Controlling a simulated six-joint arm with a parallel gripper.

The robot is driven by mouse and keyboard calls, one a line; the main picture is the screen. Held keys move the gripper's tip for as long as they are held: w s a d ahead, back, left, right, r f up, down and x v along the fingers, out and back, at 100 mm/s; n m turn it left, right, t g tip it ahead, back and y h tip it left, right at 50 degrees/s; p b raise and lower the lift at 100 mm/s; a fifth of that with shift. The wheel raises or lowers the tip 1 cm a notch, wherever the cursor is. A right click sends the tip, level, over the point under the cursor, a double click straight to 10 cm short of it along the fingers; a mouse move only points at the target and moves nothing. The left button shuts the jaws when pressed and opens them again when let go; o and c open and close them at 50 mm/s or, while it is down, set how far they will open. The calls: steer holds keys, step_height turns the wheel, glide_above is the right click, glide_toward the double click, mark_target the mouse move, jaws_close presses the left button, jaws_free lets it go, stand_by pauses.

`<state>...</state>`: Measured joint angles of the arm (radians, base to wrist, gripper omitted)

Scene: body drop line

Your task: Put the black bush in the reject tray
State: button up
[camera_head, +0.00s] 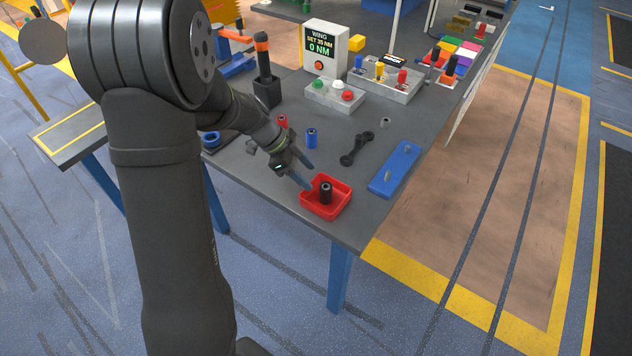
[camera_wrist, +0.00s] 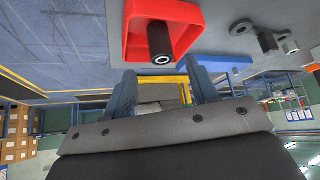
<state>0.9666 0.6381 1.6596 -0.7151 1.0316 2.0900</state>
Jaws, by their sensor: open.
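The black bush (camera_head: 326,193) stands upright inside the red reject tray (camera_head: 345,204), near the front edge of the table. In the wrist view the black bush (camera_wrist: 160,42) shows its end ring, with the red tray (camera_wrist: 190,12) around it. My gripper (camera_head: 309,175) is just above and behind the tray on its left side. Its two blue fingers (camera_wrist: 164,88) are apart with nothing between them, and the bush is clear of them.
A blue bush (camera_head: 312,138) and a red bush (camera_head: 282,121) stand behind my gripper. A dark link (camera_head: 357,149) and a blue block (camera_head: 394,169) lie to the right of the tray. A button box (camera_head: 335,94) and a torque display (camera_head: 325,47) stand farther back.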

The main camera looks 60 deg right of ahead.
mark_target(325, 186)
steer(key=v, duration=0.5)
steer(key=shift+w+r, duration=0.1)
steer(key=shift+r, duration=0.05)
steer(key=x, duration=1.2)
step_height(325, 186, up, 2)
steer(key=shift+r, duration=0.95)
steer(key=shift+f, duration=0.15)
